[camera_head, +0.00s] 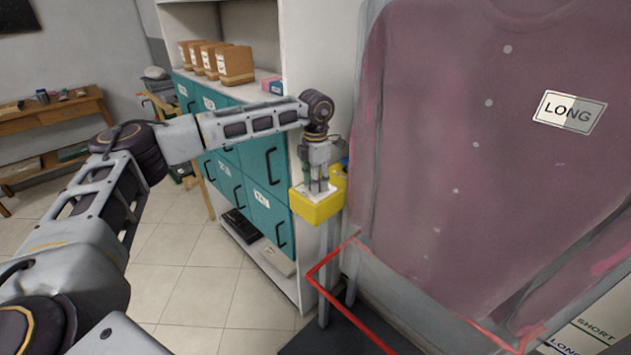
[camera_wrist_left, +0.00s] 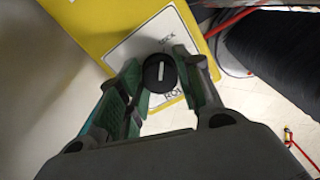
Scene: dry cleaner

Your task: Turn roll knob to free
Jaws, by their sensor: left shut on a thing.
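A round black knob (camera_wrist_left: 159,73) with a white pointer line sits on a white label plate of a yellow box (camera_wrist_left: 105,22). In the left wrist view the pointer runs nearly up and down, between small dark lettering above right and below right that is hard to read. My left gripper (camera_wrist_left: 161,82) has its green-padded fingers on both sides of the knob, shut on it. In the head view the left gripper (camera_head: 318,186) points down onto the yellow box (camera_head: 316,212), and the knob is hidden there. My right gripper is not in view.
A large bagged mauve shirt (camera_head: 470,150) with a LONG tag (camera_head: 569,112) hangs close on the right. A red rail (camera_head: 350,300) runs below it. Teal lockers (camera_head: 262,165) with boxes (camera_head: 234,64) on top stand behind. Tiled floor is open at the left.

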